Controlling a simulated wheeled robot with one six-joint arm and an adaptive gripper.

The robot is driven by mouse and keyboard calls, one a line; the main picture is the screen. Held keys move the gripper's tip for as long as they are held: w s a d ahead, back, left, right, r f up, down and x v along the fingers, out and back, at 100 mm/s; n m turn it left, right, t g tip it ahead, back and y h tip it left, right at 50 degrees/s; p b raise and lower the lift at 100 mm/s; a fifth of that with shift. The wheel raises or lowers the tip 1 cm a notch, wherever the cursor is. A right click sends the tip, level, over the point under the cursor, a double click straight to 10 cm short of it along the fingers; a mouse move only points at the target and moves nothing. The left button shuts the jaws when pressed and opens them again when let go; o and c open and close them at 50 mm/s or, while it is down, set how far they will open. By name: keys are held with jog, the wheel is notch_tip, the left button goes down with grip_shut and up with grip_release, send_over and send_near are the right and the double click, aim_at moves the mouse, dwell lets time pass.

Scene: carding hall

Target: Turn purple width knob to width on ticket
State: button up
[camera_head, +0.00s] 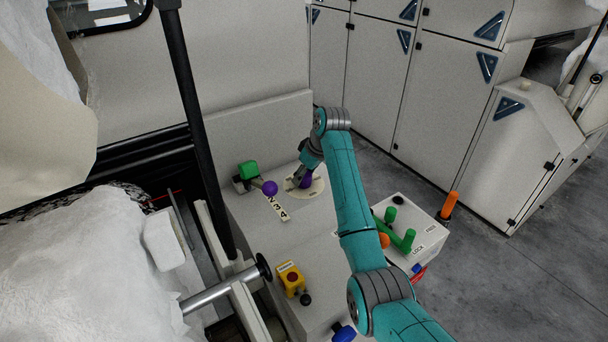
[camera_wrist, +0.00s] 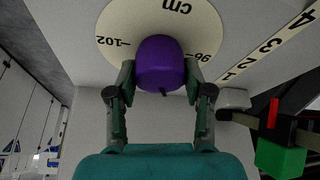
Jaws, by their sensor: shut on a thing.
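The purple width knob (camera_wrist: 162,58) sits on a round cream dial (camera_wrist: 118,24) marked "cm", with "102" to the left and "96" to the right in the wrist view. A small dark mark shows at the knob's lower edge. My gripper (camera_wrist: 160,76) is shut on the knob, one finger on each side. In the head view the knob (camera_head: 306,182) is partly hidden by my gripper (camera_head: 304,174), on the dial (camera_head: 316,190) on the pale machine top. I cannot make out a ticket in either view.
A yellow box with a red button (camera_head: 291,278) is nearer. A white box with green handles (camera_head: 408,240) stands right of my arm.

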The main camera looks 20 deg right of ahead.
jog(key=m+h, duration=0.1)
jog(key=m, duration=0.2)
jog(key=m+h, duration=0.1)
jog(key=m, duration=0.1)
jog(key=shift+a+m+t, duration=0.1)
jog(key=shift+m+t, duration=0.2)
jog(key=shift+m, duration=0.1)
jog(key=m+h, duration=0.1)
jog(key=m, duration=0.1)
jog(key=m+h, duration=0.1)
jog(key=m, duration=0.2)
jog(key=shift+m+h, duration=0.3)
jog(key=o, duration=1.2)
jog(key=shift+c, duration=0.2)
jog(key=v, duration=1.2)
